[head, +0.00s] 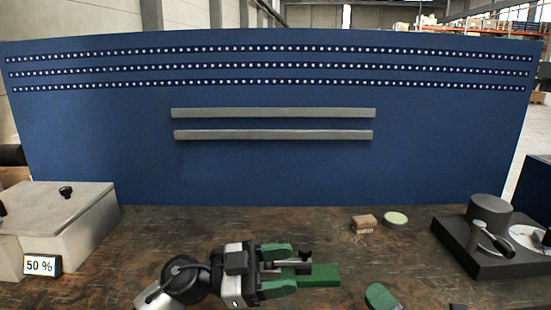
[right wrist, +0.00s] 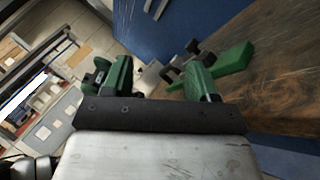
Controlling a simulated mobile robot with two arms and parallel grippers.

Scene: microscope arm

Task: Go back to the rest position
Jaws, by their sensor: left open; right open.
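My left gripper (head: 286,268) is in the lower middle of the head view, its green fingers apart and pointing right. A green block with a dark clamp-like part (head: 322,274) lies at its fingertips, partly between the fingers; I cannot tell whether they touch it. My right gripper shows only in part at the bottom edge of the head view, as a green finger. In the right wrist view the right gripper (right wrist: 158,72) has its two green fingers wide apart with nothing held between them. The green block (right wrist: 233,62) appears beyond its right finger.
A grey metal box (head: 60,222) with a "50 %" sign (head: 42,265) stands at the left. A dark base with a cylinder (head: 490,215) stands at the right. A small wooden block (head: 363,224) and a pale green disc (head: 396,218) lie mid-table. A blue panel (head: 270,170) closes the back.

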